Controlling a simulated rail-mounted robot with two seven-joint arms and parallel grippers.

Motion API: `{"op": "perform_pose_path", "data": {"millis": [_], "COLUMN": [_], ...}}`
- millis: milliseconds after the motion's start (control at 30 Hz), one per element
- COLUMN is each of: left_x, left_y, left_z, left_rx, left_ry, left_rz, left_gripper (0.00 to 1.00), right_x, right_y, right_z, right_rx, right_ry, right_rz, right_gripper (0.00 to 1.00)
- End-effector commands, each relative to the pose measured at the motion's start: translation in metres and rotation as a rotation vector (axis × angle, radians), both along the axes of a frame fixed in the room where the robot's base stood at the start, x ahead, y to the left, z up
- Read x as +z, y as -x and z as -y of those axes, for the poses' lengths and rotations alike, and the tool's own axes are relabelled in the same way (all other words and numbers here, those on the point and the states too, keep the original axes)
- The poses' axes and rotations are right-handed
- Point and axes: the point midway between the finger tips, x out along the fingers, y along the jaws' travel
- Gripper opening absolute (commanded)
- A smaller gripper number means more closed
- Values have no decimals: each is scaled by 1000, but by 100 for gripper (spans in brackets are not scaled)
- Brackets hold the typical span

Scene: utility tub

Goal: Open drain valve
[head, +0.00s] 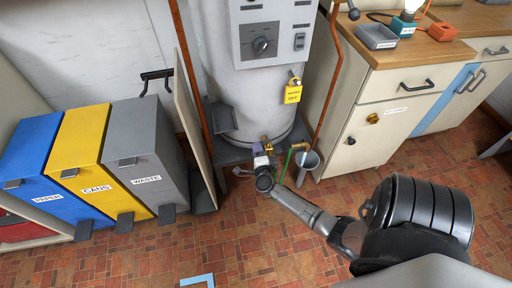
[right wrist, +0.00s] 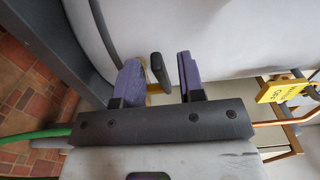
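The brass drain valve (head: 265,140) sits low on the front of the big grey tank (head: 262,100). My right gripper (head: 258,149) is at the valve and hides part of it. In the right wrist view, my right gripper (right wrist: 159,76) is open, with purple fingers on either side of the valve's dark lever handle (right wrist: 160,70). A gap shows between the handle and the right-hand finger; the left-hand finger is closer, and contact there cannot be told. Some yellow brass shows behind the handle. My left gripper is not in view.
A grey funnel-like cup (head: 308,160) and a green hose (head: 286,165) are just right of the valve. A yellow tag (head: 293,94) hangs on the tank. Blue, yellow and grey bins (head: 145,150) stand left, a cabinet (head: 355,125) right. The tiled floor in front is mostly clear.

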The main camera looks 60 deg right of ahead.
Motion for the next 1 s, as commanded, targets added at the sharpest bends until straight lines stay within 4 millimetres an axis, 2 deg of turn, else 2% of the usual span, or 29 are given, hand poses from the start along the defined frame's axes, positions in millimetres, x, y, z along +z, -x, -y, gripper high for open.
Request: {"op": "perform_pose_path", "data": {"millis": [200,500,700,1000], "left_x": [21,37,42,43], "left_y": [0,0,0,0], "left_z": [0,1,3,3], "left_rx": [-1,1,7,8], "left_ry": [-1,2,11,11], "left_rz": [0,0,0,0], "left_gripper": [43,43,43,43], "right_x": [3,3,2,1], "right_y": [28,60,73,78], "right_z": [-34,-76,-91,-97], "right_rx": [0,1,0,0], "right_ry": [-4,-1,-1,0], "right_rz": [-2,-1,1,2], "right_gripper": [36,36,36,36]}}
